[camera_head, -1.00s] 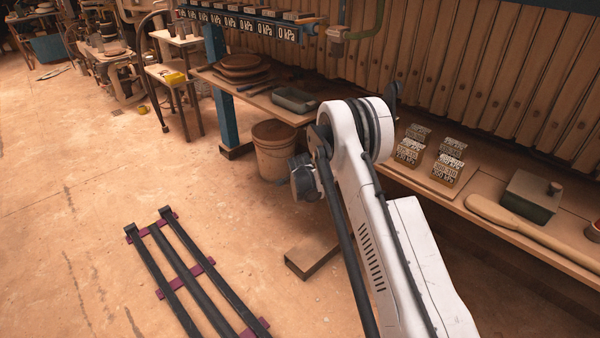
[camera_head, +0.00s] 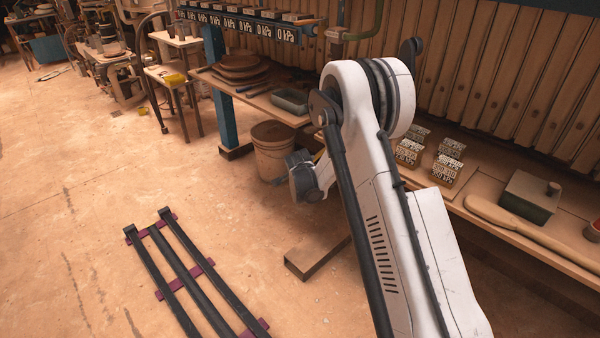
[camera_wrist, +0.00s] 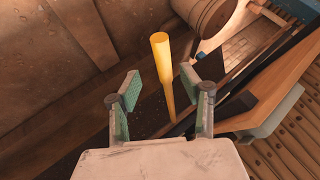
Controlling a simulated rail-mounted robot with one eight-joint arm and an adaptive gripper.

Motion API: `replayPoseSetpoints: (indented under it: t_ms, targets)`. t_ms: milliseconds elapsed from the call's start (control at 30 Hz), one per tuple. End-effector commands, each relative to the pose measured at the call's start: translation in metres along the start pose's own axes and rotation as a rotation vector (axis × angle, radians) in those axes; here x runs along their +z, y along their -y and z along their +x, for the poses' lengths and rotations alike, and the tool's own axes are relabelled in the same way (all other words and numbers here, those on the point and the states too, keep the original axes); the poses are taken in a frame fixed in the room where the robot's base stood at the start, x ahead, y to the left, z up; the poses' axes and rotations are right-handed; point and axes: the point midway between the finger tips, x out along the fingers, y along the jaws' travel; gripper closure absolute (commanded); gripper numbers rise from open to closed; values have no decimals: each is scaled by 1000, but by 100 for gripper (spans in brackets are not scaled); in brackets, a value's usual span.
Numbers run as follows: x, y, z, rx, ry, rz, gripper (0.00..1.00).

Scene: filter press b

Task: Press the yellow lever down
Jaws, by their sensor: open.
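The yellow lever (camera_wrist: 160,57) shows in the wrist view as a long rod with a thicker handle at its upper end. It runs down the picture between the two finger pads of my gripper (camera_wrist: 161,92). The gripper is open, with one green-padded finger on each side of the lever. I cannot tell whether the lever's lower part lies between the fingers or beyond them. I see no contact with either finger. In the head view I cannot make out the lever; my white arm covers the middle of the picture.
A wooden bucket (camera_head: 274,150) stands on the floor beside a bench (camera_head: 236,88) with plates and a grey tray (camera_head: 289,101). A long shelf (camera_head: 560,255) with labelled blocks runs along the wooden wall at right. Dark rails (camera_head: 178,258) lie on the floor; floor around them is clear.

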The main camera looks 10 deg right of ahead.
Motion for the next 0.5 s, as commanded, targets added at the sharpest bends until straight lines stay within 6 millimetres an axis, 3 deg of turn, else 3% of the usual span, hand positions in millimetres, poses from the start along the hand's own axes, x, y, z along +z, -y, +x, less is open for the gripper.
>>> replayPoseSetpoints:
  t_ms: [200,500]
  targets:
    - [0,0,-23,0,0,1,59]
    - [0,0,-30,1,0,1,59]
